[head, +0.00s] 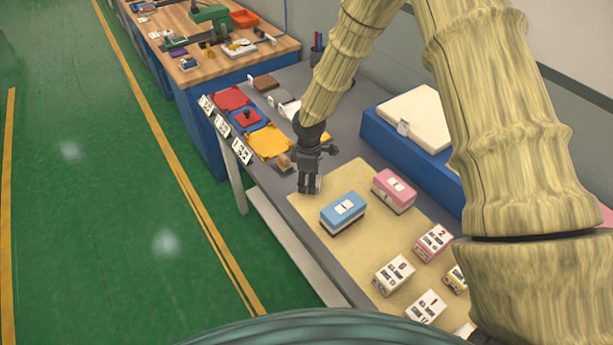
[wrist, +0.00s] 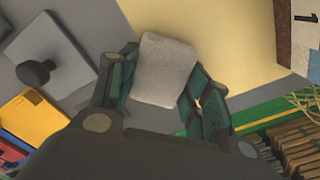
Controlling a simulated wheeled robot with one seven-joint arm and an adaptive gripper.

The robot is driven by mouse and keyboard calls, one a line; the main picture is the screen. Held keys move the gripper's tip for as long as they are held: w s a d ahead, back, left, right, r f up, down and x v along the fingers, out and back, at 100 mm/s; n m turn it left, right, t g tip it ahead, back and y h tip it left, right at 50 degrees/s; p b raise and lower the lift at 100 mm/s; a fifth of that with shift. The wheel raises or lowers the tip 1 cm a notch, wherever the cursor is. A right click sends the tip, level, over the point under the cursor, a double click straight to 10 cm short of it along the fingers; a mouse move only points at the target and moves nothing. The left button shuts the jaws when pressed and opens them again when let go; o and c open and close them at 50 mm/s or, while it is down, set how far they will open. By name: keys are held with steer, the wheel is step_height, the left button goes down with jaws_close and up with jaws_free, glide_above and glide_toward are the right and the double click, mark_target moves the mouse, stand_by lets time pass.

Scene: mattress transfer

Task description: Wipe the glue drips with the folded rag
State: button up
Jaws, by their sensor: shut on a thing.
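My gripper (head: 309,184) points down at the far left corner of the beige mat (head: 330,258) in the head view. In the wrist view my gripper (wrist: 163,85) is shut on a pale grey folded rag (wrist: 167,68), which sits between the two green-lined fingers. The rag lies over the border of the beige mat and the grey table top; I cannot tell whether it touches the surface. The rag is mostly hidden by the fingers in the head view. I cannot make out any glue drips in either view.
A blue box (head: 342,213) and a pink box (head: 394,190) stand on the mat close to my gripper, with several numbered boxes nearer. A yellow piece (head: 268,143) lies left of the gripper. A blue platform (head: 382,143) with a cream slab (head: 425,115) stands at right.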

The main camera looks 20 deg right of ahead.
steer(key=shift+s+d+f, duration=0.1)
steer(key=shift+s+d, duration=0.2)
steer(key=shift+s, duration=0.55)
steer(key=shift+s+d+f, duration=0.1)
steer(key=shift+s+d, duration=0.15)
steer(key=shift+s, duration=0.55)
steer(key=shift+r, duration=0.1)
steer(key=shift+s, duration=0.1)
